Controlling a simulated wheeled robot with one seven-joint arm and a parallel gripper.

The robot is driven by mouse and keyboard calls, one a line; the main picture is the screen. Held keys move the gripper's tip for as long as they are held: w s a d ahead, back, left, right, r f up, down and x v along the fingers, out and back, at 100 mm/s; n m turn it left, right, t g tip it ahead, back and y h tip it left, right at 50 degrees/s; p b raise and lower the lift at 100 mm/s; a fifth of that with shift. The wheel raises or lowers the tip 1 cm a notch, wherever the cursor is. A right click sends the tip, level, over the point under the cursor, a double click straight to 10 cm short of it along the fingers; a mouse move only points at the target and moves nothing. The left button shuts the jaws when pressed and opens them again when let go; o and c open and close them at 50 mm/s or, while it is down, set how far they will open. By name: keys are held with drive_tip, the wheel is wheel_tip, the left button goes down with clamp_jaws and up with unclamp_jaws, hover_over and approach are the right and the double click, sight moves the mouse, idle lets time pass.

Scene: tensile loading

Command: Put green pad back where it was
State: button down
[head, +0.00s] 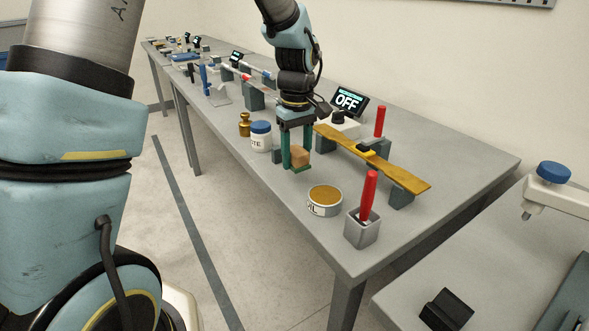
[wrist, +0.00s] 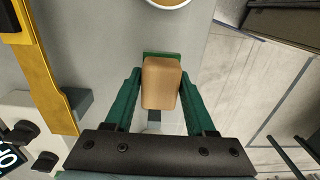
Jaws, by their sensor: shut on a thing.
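A tan block (wrist: 161,85) with a green layer showing at its far edge, the green pad (wrist: 161,54), sits between the fingers in the wrist view. The tan block also shows in the head view (head: 300,155), low over the front part of the grey table. My gripper (head: 297,158) points down with green fingers and is shut on this block. Whether its underside touches the table is hard to tell.
A round tin (head: 324,197) and a grey cup (head: 362,231) holding a red-handled tool stand to the right. A white jar (head: 261,137) and a brass weight (head: 244,125) stand left. A yellow bar (head: 400,173) spans supports behind, near the OFF display (head: 348,101).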

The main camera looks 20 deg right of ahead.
sight(297, 181)
drive_tip(key=shift+f+p, duration=0.3)
drive_tip(key=shift+f, duration=1.8)
drive_tip(key=shift+f, duration=0.2)
drive_tip(key=shift+c, duration=1.2)
unclamp_jaws()
drive_tip(key=shift+r, duration=0.1)
